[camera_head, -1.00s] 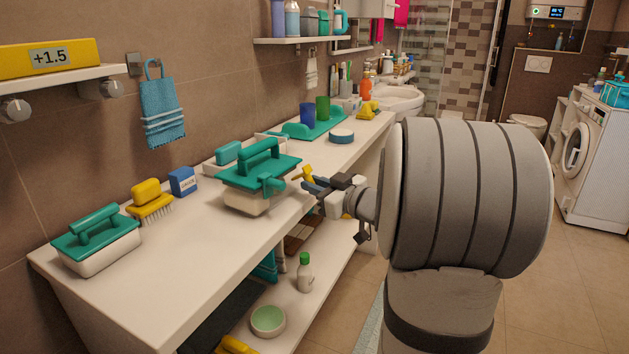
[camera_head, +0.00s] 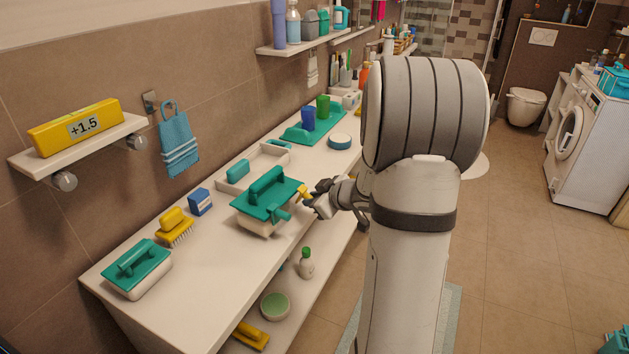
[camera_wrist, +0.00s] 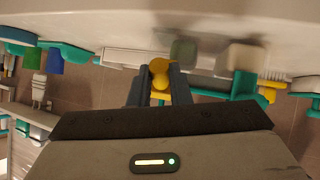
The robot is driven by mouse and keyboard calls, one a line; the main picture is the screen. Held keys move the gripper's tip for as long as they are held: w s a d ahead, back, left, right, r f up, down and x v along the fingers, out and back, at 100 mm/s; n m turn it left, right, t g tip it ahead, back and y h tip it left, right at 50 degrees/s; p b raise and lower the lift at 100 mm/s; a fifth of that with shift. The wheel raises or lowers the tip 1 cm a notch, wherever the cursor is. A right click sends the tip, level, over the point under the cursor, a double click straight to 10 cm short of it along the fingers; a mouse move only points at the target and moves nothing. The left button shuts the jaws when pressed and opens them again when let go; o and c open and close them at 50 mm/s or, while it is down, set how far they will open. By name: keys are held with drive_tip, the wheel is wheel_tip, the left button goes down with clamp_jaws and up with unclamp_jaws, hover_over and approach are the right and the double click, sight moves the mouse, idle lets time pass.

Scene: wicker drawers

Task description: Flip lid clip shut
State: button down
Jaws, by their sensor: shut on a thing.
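A pale box (camera_head: 262,229) with a teal handled lid (camera_head: 263,197) stands near the counter's front edge. A teal spout-like part sticks out at its front. A small yellow piece (camera_head: 303,190) is at the lid's right side and looks like the clip. My gripper (camera_head: 309,197) reaches it from the right. In the wrist view, the dark fingers of my gripper (camera_wrist: 159,82) are closed around the yellow clip (camera_wrist: 160,70), whose rounded end shows between them. Whether the clip lies flat against the box cannot be told.
A second teal-lidded box (camera_head: 138,270), a yellow brush (camera_head: 175,228) and a blue box (camera_head: 200,202) stand on the counter (camera_head: 215,265) to the left. A teal tray (camera_head: 325,128) with cups is behind. A lower shelf holds a bottle (camera_head: 306,263) and a green bowl (camera_head: 275,306).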

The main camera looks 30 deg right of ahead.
drive_tip(key=shift+w+a+r+n+g+h+p, duration=0.3)
drive_tip(key=shift+r+g+p, duration=0.35)
drive_tip(key=shift+p, duration=2.1)
drive_tip(key=shift+w+r+g+h+p, duration=0.1)
drive_tip(key=shift+r+g+h+p, duration=0.5)
drive_tip(key=shift+p, duration=2.15)
drive_tip(key=p, duration=0.2)
drive_tip(key=g+p, duration=0.1)
drive_tip(key=p, duration=0.1)
drive_tip(key=shift+w+a+f+g, duration=0.15)
drive_tip(key=shift+w+f+g, duration=0.05)
drive_tip(key=shift+g, duration=0.05)
drive_tip(key=shift+p, duration=0.55)
drive_tip(key=shift+w+f+h+p, duration=0.1)
drive_tip(key=shift+f+h+p, duration=0.1)
drive_tip(key=shift+h+p, duration=0.15)
drive_tip(key=c, duration=1.4)
unclamp_jaws()
drive_tip(key=shift+o, duration=0.3)
drive_tip(key=shift+r, duration=0.1)
